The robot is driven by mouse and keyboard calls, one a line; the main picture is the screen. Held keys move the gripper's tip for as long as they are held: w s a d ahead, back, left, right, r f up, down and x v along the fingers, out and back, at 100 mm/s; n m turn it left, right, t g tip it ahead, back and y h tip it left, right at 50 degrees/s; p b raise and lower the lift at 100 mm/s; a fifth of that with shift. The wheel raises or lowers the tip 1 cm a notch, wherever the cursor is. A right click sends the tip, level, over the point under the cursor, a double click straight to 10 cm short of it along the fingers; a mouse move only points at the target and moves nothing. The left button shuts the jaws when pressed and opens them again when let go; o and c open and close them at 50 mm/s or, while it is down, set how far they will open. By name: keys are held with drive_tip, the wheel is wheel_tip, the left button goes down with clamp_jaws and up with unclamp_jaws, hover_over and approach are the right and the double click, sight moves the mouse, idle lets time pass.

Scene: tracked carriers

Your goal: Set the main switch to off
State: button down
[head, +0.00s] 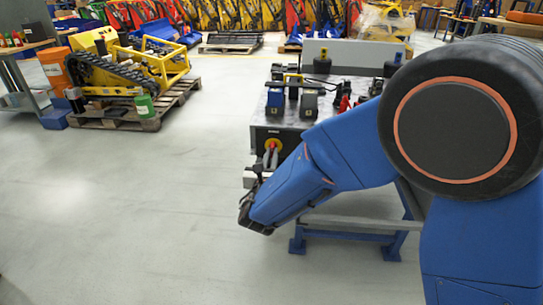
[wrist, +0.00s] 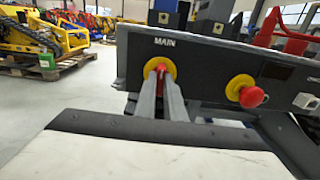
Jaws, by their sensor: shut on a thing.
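The main switch (wrist: 160,61) is a yellow round plate with a red handle, under the white word MAIN on a dark panel front. In the head view the main switch (head: 273,142) is on the front of the bench-like unit. My gripper (wrist: 161,77) has its two grey fingers on either side of the red handle and is shut on it. It also shows in the head view (head: 270,157), reaching the panel front. The fingers hide much of the handle. It looks roughly upright, and I cannot read any position marks.
A red push button (wrist: 251,97) on a yellow ring sits right of the switch on the same panel. Several devices stand on the unit's top (head: 287,118). A yellow tracked machine (head: 128,68) rests on a pallet (head: 145,124) at the left. The floor between is clear.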

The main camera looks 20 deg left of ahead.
drive_tip(key=c, duration=1.8)
unclamp_jaws()
drive_tip(key=shift+c, duration=0.2)
drive_tip(key=shift+s, duration=0.1)
drive_tip(key=v, duration=1.7)
drive_tip(key=shift+s, duration=0.15)
drive_tip(key=shift+f, duration=0.1)
